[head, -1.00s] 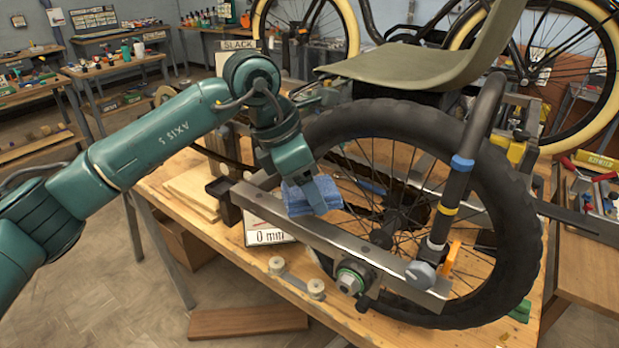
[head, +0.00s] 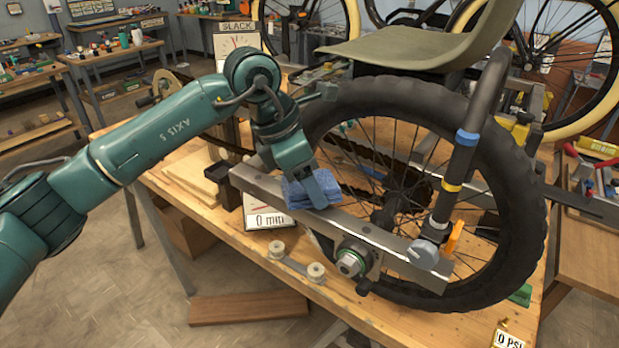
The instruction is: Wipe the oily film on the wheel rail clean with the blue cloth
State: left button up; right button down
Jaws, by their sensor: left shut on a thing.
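The blue cloth (head: 300,193) is folded and held in my left gripper (head: 318,188), which is shut on it. The cloth rests on or just over the upper left part of the wheel rail (head: 385,240), a long grey metal bar running down to the right in front of the wheel. I cannot tell from this view whether the cloth touches the rail. No oily film can be made out on the visible metal. My right gripper is not in view.
The black-tyred wheel (head: 525,200) stands close behind the rail. A hub nut (head: 350,262) and an upright handle with blue and yellow bands (head: 458,165) stick out near the rail. A "0 mm" gauge (head: 268,218) sits beside it on the wooden bench (head: 215,232).

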pick_arm(q)
jog(key=shift+f+b, duration=0.8)
jog(key=shift+f, duration=0.2)
